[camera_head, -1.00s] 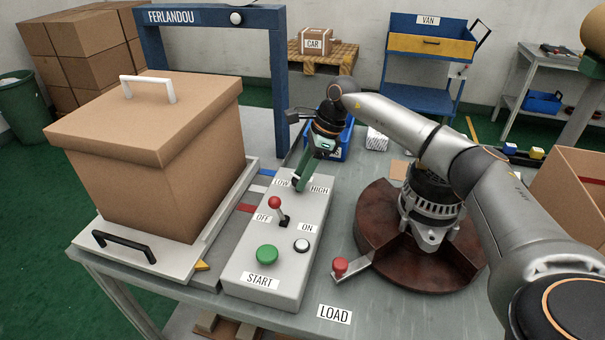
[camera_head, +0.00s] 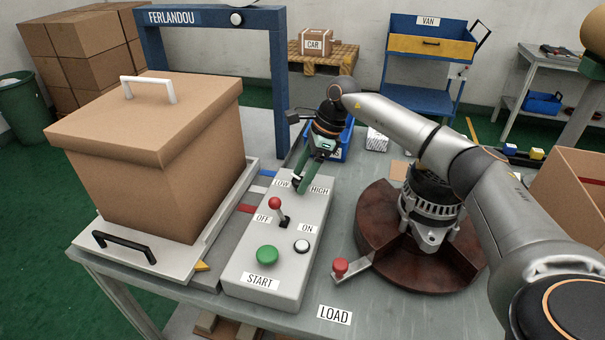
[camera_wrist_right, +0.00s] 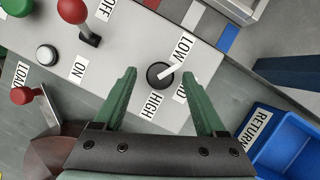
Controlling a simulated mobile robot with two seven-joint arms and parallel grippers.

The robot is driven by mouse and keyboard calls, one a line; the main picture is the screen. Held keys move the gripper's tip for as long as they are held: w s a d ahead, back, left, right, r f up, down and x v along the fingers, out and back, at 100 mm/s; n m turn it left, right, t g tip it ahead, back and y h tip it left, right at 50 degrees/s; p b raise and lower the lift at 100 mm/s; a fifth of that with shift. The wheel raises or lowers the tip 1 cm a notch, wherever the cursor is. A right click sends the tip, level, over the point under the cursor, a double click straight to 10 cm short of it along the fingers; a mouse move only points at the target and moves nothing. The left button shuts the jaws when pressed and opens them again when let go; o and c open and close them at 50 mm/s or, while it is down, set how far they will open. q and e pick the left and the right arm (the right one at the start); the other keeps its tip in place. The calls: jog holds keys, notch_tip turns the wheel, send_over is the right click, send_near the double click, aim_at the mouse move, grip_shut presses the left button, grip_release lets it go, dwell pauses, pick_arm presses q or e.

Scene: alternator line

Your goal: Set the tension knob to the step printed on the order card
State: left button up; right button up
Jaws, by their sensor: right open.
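The tension knob (camera_wrist_right: 160,75) is a round black knob with a white pointer, on the grey control panel (camera_head: 252,235). In the right wrist view its pointer is angled to the upper right, towards the LOW label (camera_wrist_right: 184,47). The HIGH label (camera_wrist_right: 152,103) is below it; a third label is mostly hidden by a finger. My right gripper (camera_wrist_right: 160,72) is open, with its green fingertips on either side of the knob, apparently clear of it. In the head view my right gripper (camera_head: 300,183) covers the knob. I cannot make out a readable order card. My left gripper is out of view.
The panel also carries a red-tipped lever (camera_head: 275,204), a green START button (camera_head: 267,255) and a white button (camera_head: 302,246). A lidded brown box (camera_head: 150,160) stands left, an alternator (camera_head: 430,210) on a round turntable right. A blue RETURN bin (camera_wrist_right: 285,145) is near the gripper.

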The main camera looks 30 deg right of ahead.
jog(key=v, duration=1.2)
jog(key=shift+r+b, duration=0.25)
jog(key=shift+b, duration=0.1)
jog(key=shift+s+f, duration=0.1)
